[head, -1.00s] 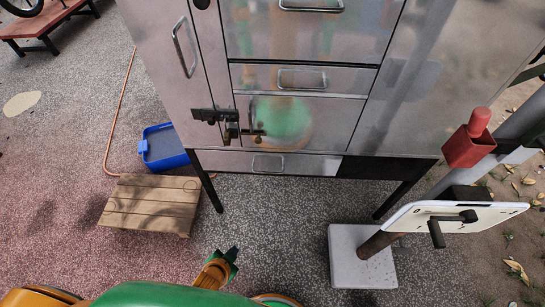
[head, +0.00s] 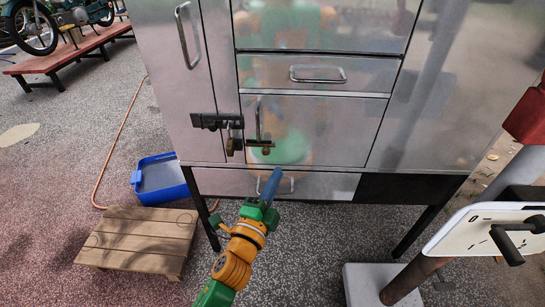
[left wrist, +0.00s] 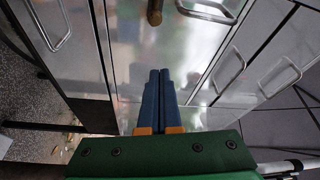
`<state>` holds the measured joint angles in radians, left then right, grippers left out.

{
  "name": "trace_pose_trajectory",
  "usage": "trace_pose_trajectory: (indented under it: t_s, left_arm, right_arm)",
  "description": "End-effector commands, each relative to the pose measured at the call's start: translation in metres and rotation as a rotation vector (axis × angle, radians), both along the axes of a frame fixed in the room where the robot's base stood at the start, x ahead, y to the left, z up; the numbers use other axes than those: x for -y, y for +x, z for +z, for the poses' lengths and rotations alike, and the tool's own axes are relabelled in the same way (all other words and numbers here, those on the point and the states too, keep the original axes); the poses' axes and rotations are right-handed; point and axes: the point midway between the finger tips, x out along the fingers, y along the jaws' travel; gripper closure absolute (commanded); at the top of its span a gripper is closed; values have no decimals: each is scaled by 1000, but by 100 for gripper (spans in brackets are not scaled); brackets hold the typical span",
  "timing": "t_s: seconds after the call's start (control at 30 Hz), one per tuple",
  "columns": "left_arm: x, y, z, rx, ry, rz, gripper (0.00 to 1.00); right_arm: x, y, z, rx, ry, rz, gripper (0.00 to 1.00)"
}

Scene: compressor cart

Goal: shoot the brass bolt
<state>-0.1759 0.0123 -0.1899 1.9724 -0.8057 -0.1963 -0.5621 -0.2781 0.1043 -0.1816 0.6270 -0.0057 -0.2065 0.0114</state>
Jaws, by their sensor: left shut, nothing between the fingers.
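The brass bolt (head: 261,144) appears as a small brass-coloured fitting low on the front of the steel cabinet (head: 420,100), by the seam of the lower compartment. A brass-coloured rounded end (left wrist: 154,13) shows at the top of the left wrist view, beyond my fingertips. My left gripper (head: 272,182) is shut and empty, its blue fingers pointing up toward the cabinet front, just below the bolt in the picture. In the left wrist view the two fingers (left wrist: 159,80) lie together, apart from the brass end. My right gripper is not in view.
A dark hasp (head: 215,121) with a hanging lock (head: 232,144) is left of the bolt. Drawer handles (head: 318,75) stick out. A blue tray (head: 160,180) and wooden platform (head: 140,240) are at left; a white panel on a post (head: 490,228) stands at right.

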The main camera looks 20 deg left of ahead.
Motion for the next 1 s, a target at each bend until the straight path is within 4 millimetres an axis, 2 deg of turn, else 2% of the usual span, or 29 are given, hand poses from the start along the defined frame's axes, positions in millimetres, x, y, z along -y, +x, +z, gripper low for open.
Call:
trace_pose_trajectory:
  t_s: [0.3,0.4,0.5,0.63,1.0]
  left_arm:
    - [3,69,5,2,0,0,100]
    - [1,86,7,1,2,0,100]
    - [-17,79,2,-2,3,2,100]
    - [-29,75,-1,0,0,1,100]
    - [-34,73,-3,0,-1,0,100]
  right_arm:
    - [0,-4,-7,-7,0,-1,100]
    - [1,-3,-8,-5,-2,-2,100]
    - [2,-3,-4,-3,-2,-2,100]
    - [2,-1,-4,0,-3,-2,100]
    - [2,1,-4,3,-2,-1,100]
